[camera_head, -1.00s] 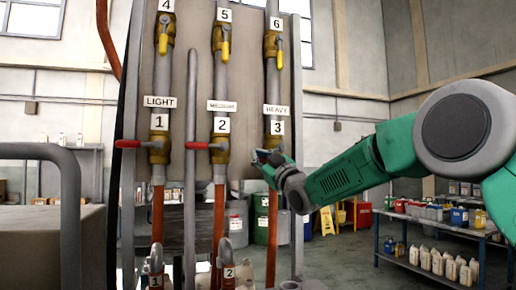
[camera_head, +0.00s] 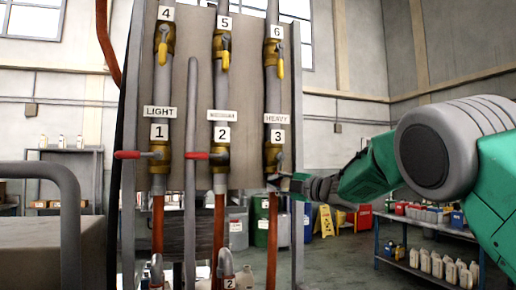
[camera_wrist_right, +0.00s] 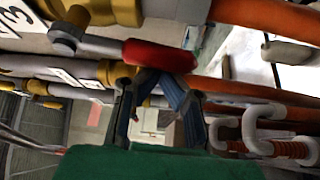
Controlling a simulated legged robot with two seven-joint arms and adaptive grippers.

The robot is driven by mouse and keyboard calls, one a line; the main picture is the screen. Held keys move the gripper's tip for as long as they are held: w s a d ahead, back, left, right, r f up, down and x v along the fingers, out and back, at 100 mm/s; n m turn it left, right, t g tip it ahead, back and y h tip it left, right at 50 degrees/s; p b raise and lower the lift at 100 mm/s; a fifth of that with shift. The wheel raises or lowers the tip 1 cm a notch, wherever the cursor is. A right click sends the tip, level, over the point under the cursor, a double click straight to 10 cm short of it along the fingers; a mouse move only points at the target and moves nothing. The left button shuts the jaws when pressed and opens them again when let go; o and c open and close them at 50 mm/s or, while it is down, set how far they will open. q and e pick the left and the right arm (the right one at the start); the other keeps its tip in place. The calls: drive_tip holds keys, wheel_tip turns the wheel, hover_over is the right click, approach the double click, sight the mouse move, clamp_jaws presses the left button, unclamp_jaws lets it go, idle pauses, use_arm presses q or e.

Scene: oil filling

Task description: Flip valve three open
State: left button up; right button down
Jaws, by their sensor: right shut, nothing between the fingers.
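Valve three (camera_head: 273,153) is the brass valve under the HEAVY sign and the 3 label, on the right pipe. In the right wrist view, its red handle (camera_wrist_right: 160,55) runs roughly along the pipe, toward the orange hose end. My right gripper (camera_head: 274,180) is just below the valve in the head view, covering part of the pipe and handle. In the right wrist view my right gripper (camera_wrist_right: 155,82) is shut and empty, its fingertips close to the red handle; I cannot tell whether they touch. My left gripper is out of view.
Valve one (camera_head: 159,153) and valve two (camera_head: 219,154) have red handles pointing left. Valves four, five and six sit above. A grey upright pipe (camera_head: 191,200) stands in front of the panel. A blue shelf (camera_head: 430,232) with bottles is at right.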

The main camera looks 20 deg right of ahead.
drive_tip(key=shift+d+f+n+g+h+p, duration=0.25)
drive_tip(key=shift+d+n+g+p, duration=0.25)
drive_tip(key=shift+d+n, duration=0.4)
drive_tip(key=shift+a, duration=0.15)
drive_tip(key=shift+r, duration=0.1)
